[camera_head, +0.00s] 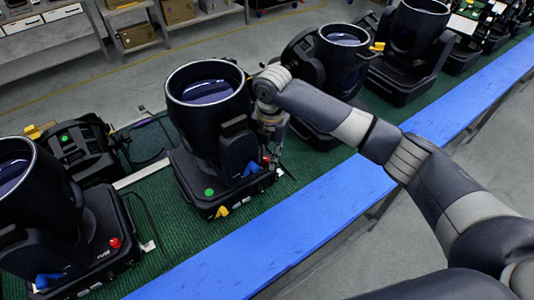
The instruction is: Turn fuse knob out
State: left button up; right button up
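A black stage light (207,95) with a wide open drum stands on its base (205,200) on the green mat, near the picture's middle. A small red knob (266,159), which looks like the fuse knob, shows on the base's right end. A blue connector (250,168) and a yellow part (221,211) are on the same side. My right gripper (273,150) points down right at the red knob. Its fingers are small and partly hidden by my wrist, so I cannot tell whether they touch or grip the knob. My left gripper is out of view.
Another light (35,210) with a red knob (115,242) stands at the left. More lights (345,60) stand behind my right arm. A blue strip (300,225) edges the green mat (150,195). Shelves with boxes (135,30) are at the back.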

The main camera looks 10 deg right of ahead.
grip_shut()
jog(key=shift+m, duration=0.8)
jog(key=o, duration=0.6)
grip_release()
jog(key=shift+r, duration=0.15)
notch_tip(320, 180, up, 12)
jog(key=shift+s+d, duration=0.2)
jog(key=shift+s, duration=0.05)
